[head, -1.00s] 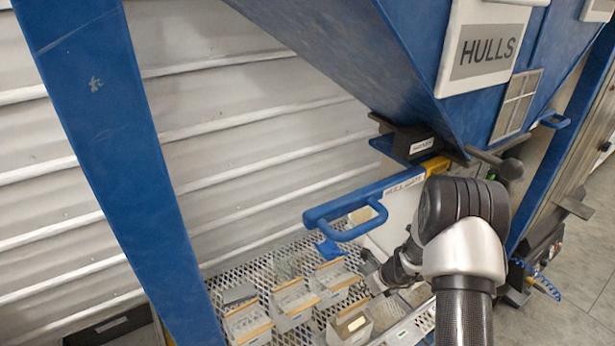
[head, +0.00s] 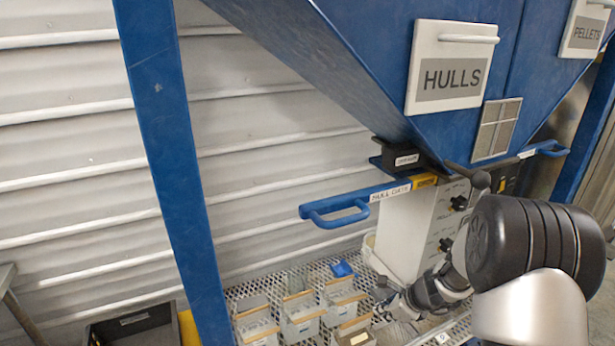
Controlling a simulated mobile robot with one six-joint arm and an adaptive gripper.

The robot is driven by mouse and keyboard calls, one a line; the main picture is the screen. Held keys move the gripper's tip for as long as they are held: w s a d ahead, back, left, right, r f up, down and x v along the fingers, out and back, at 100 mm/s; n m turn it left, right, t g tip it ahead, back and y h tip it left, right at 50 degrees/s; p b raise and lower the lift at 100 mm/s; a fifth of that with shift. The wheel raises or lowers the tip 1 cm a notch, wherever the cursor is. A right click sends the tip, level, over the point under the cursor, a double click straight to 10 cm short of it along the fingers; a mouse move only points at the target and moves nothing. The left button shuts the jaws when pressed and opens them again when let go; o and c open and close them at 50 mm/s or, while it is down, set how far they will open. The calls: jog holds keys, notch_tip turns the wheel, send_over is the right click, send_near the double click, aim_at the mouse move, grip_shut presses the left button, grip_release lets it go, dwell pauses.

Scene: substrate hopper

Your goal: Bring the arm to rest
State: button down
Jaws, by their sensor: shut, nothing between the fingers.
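My arm comes in from the lower right in the head view. Its large black joint and silver link are close to the camera. My gripper (head: 388,305) is small and partly hidden at the arm's far end, low over the mesh shelf (head: 272,290), beside the bins. Its fingers look together, with nothing seen between them. The blue hull gate handle (head: 340,212) is above and to the left of my gripper, apart from it.
The blue hopper with the HULLS sign (head: 450,78) hangs above. A white control box (head: 408,232) stands behind my arm. Several small bins (head: 300,318) sit on the shelf left of my gripper. A blue post (head: 172,160) stands at left, with a dark crate (head: 135,325) near its foot.

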jog(key=s+a+r+n+b, duration=0.1)
jog(key=s+a+r+n, duration=0.5)
jog(key=r, duration=0.4)
jog(key=s+a+r+n, duration=0.4)
jog(key=s+r+n, duration=0.4)
jog(key=r, duration=0.1)
jog(key=s+d+r+n+h, duration=0.1)
jog(key=s+n, duration=0.4)
jog(key=s, duration=0.5)
jog(key=s+d+r+n+h+b, duration=0.1)
jog(key=s+d+r+n+h, duration=0.1)
jog(key=s+n, duration=0.4)
jog(key=s, duration=0.4)
jog(key=shift+d+r+n+g, duration=0.15)
jog(key=shift+d+n+g, duration=0.15)
jog(key=shift+d+g, duration=0.1)
jog(key=shift+a, duration=0.1)
